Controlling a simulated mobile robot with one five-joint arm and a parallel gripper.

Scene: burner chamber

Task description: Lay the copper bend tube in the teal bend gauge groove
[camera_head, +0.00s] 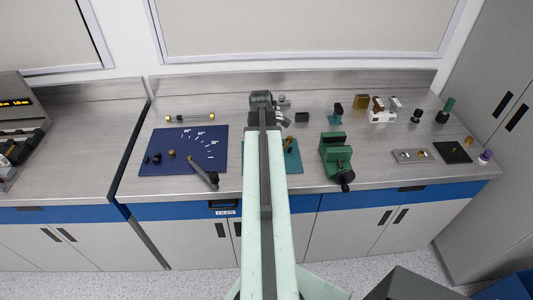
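A teal plate (293,163), which looks like the bend gauge, lies on the workbench and is largely hidden behind my arm. No groove can be made out on it. A small copper-coloured piece (287,143) shows at its upper right part, just beside my arm; it may be the copper bend tube, but its shape is too small and covered to tell. My gripper (284,112) is at the far end of my pale green arm, above or behind the teal plate. Its fingers are small and partly hidden, so I cannot see whether they hold anything.
A blue marked board (205,140) with a dark-handled tool (206,174) lies left. A rod with brass ends (190,118) lies behind it. A green vise (335,158) stands right of the teal plate. Small blocks and a black mat (451,153) lie further right.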

